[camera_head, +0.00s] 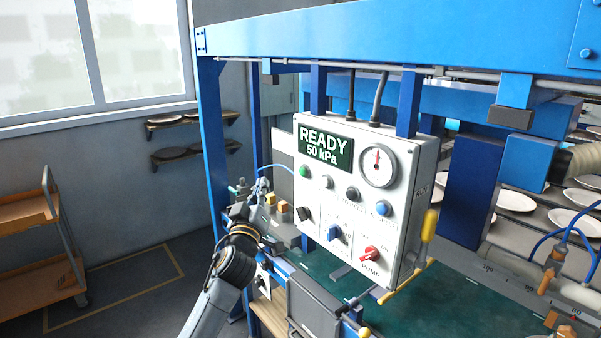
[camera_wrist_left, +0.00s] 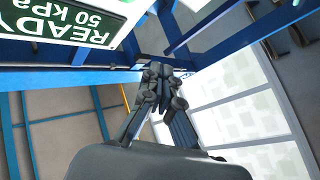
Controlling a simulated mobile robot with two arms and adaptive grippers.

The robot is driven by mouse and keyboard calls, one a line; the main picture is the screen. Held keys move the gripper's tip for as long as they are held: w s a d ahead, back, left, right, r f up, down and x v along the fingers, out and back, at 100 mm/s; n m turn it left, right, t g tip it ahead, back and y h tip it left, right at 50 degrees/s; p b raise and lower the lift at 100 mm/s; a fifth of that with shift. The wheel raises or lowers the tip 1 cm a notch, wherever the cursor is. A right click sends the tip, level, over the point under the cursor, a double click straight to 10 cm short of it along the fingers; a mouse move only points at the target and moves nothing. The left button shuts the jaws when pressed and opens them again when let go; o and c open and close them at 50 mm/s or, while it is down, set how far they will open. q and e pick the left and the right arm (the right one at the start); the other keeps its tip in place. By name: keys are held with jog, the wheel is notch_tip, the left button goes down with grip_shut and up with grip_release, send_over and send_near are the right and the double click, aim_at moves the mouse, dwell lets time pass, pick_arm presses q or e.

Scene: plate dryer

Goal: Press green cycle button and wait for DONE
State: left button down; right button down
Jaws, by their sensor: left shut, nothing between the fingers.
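The white control box (camera_head: 350,240) hangs on the blue frame in the head view. Its green display (camera_head: 326,148) reads READY, 50 kPa. The green button (camera_head: 304,171) is at the upper left of the panel, below the display. My left gripper (camera_head: 262,187) is to the left of the box, a little lower than the green button and apart from it in the picture. In the left wrist view the gripper (camera_wrist_left: 160,82) is shut and empty, and part of the display (camera_wrist_left: 75,22) shows at the upper left. My right gripper is in neither view.
A pressure gauge (camera_head: 378,165), a blue knob (camera_head: 335,232) and a red PUMP knob (camera_head: 371,254) are on the same panel. A yellow handle (camera_head: 429,225) is at the box's right side. White plates (camera_head: 515,200) lie on racks at the right. An orange cart (camera_head: 40,240) stands far left.

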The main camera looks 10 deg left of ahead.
aim_at(304, 171)
pick_arm(q)
jog(key=shift+w+d, duration=0.1)
jog(key=shift+w, duration=0.05)
jog(key=w+d+b, duration=0.5)
jog(key=w, duration=0.1)
jog(key=shift+w+d+b, duration=0.15)
jog(key=shift+w+b, duration=0.15)
jog(key=shift+w, duration=0.1)
dwell(1.5)
jog(key=shift+w+d+b, duration=0.25)
jog(key=shift+w+b, duration=0.1)
jog(key=shift+b, duration=0.25)
